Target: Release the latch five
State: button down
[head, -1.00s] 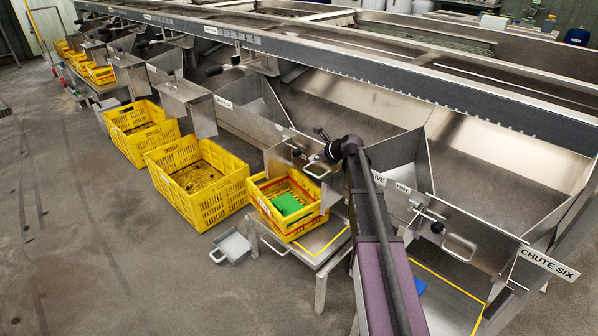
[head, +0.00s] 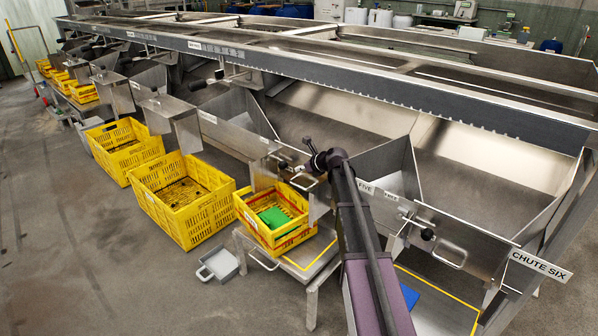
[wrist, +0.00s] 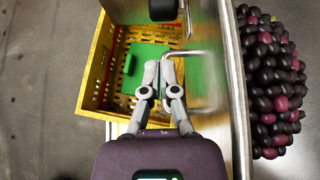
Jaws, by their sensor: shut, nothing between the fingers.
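My gripper (wrist: 160,72) is shut and empty. In the wrist view its fingertips are beside a bent metal handle (wrist: 198,53) on the chute wall and overlap part of it. I cannot tell if they touch it. A black knob (wrist: 164,9), likely the latch's, is beyond the fingertips at the top edge. In the head view the gripper (head: 313,157) is by the chute front, left of the FIVE label (head: 365,187). The handle (head: 302,183) shows just below the gripper there. The latch's own parts are small and partly hidden by my arm.
A yellow crate (head: 246,217) with a green item (head: 272,216) stands on a metal stand below the gripper. Dark round fruit (wrist: 272,80) lies behind the chute wall. Another knob (head: 428,234) and handle (head: 452,254) are near the CHUTE SIX sign (head: 540,265).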

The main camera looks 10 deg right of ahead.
jog(key=b+x, duration=0.3)
jog(key=x, duration=0.3)
jog(key=shift+w+a+f, duration=0.1)
jog(key=shift+w+f, duration=0.1)
jog(key=shift+f, duration=0.1)
jog(key=shift+b+x, duration=0.7)
jog(key=shift+x, duration=0.3)
jog(key=shift+r, duration=0.2)
